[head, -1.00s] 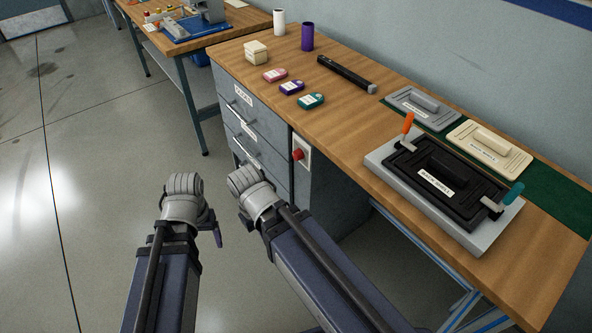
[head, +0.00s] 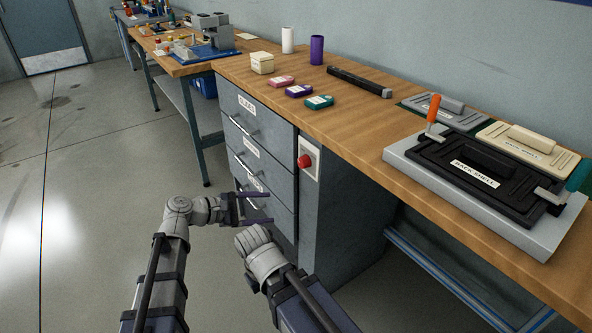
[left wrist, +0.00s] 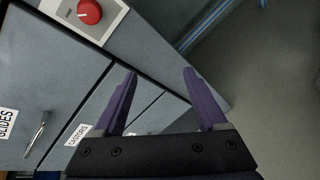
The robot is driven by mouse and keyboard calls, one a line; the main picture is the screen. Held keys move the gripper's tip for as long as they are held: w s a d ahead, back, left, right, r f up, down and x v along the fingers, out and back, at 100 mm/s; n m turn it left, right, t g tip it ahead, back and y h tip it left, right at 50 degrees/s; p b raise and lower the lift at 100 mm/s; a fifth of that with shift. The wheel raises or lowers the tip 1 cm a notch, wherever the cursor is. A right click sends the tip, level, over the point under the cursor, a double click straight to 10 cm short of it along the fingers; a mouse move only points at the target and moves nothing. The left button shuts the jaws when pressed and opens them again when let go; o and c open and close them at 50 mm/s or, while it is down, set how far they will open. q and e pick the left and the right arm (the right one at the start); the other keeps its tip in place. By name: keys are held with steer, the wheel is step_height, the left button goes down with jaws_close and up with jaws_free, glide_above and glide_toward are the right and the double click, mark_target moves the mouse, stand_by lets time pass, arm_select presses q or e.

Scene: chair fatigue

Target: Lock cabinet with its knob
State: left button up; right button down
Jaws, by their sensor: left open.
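The red knob (head: 305,161) sits on a pale plate at the upper right of the drawers; in the left wrist view the knob (left wrist: 89,12) is at the top left. My left gripper (head: 269,207) is open and empty in front of the lower drawers, below and left of the knob. Its purple fingers (left wrist: 160,72) are apart in the left wrist view, clear of the knob. My right arm's wrist shows at bottom centre, but its fingers are hidden.
The wooden bench top (head: 385,140) overhangs the cabinet. It carries small coloured boxes (head: 299,90), a black bar (head: 358,81) and a back-shell fixture (head: 480,180) with clamps. Drawer handles (head: 243,122) stick out. The floor (head: 95,180) at left is clear.

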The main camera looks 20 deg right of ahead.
mark_target(300, 163)
arm_select(q)
steer(key=w+d+r+n+t+h, duration=0.1)
steer(key=w+d+r+n+h, duration=0.3)
steer(key=r+n, duration=0.3)
steer(key=shift+m, duration=0.6)
steer(key=shift+r+x, duration=0.25)
steer(key=shift+x, duration=1)
steer(key=shift+r+x, duration=0.2)
steer(key=shift+x, duration=1)
steer(key=shift+r+x, duration=0.25)
steer(key=shift+x, duration=1)
jaws_close()
